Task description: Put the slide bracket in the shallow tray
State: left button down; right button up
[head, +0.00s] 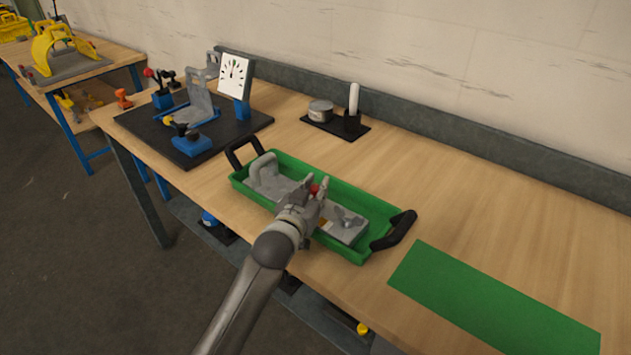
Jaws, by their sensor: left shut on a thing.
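The shallow tray (375,207) is green with black handles at both ends and stands on the wooden bench. My left gripper (313,190) is over the middle of the tray, pointing down into it. It is shut on a grey part that I take for the slide bracket (346,228); the fingers hide where they grip it. This part is low inside the tray's right half, and I cannot tell whether it touches the floor. Grey metal with a raised rounded lug (265,168) shows in the tray's left end. A small red spot shows beside the fingers. My right gripper is not in view.
A black fixture board (143,127) with blue clamps, a grey bracket and a dial stands behind left. A small black stand (335,124) holds a round grey part and a white post. A green mat (490,300) lies bare at right. The bench behind it is clear.

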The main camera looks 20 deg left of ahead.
pick_arm(q)
jog(key=shift+r, duration=0.3)
jog(key=shift+f, duration=0.15)
jog(key=c, duration=1.3)
grip_release()
jog(key=shift+s+f, duration=0.1)
jog(key=shift+f, duration=0.05)
jog(key=shift+o, duration=0.2)
jog(key=s+r+b, duration=0.1)
jog(key=s+r, duration=0.1)
jog(key=s, duration=1)
jog(key=shift+a+f, duration=0.1)
